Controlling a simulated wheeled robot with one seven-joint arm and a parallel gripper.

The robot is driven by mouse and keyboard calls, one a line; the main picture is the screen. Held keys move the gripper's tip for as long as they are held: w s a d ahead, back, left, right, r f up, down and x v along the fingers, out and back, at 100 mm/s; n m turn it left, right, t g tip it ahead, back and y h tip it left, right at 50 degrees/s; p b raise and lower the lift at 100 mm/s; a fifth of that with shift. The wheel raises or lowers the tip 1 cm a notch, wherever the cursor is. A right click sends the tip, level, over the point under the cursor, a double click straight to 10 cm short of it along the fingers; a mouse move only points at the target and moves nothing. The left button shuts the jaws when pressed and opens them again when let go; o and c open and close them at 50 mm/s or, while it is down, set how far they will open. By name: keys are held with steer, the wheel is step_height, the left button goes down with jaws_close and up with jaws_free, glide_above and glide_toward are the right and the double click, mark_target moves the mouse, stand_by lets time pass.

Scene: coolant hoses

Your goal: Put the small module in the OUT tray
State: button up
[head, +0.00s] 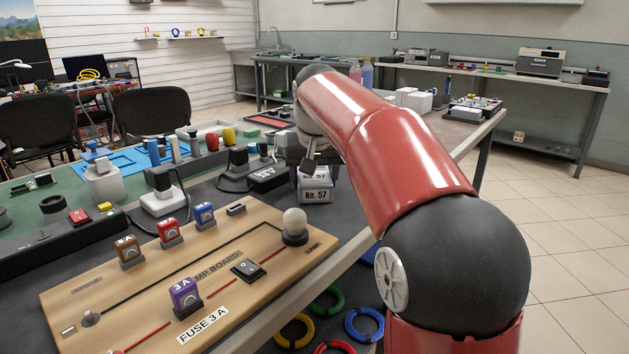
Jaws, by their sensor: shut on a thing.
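My gripper (309,163) is beyond the lamp board, at the end of my red arm, pointing down. A small grey-white module (316,184) labelled "No. 57" is directly under it, and the jaws are shut on it. My arm and wrist hide part of the grip and what lies behind. I cannot make out a tray marked OUT in this view.
A wooden lamp board (130,262) with coloured fuses and a white bulb (294,222) fills the near bench. A black 12V supply (262,173) with a cable stands left of the module. Crowded trays and parts lie behind. Coloured hose rings, including a blue one (364,308), are below right.

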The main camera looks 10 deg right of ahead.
steer(key=o, duration=1.3)
steer(key=shift+f, duration=0.15)
steer(key=shift+c, duration=0.2)
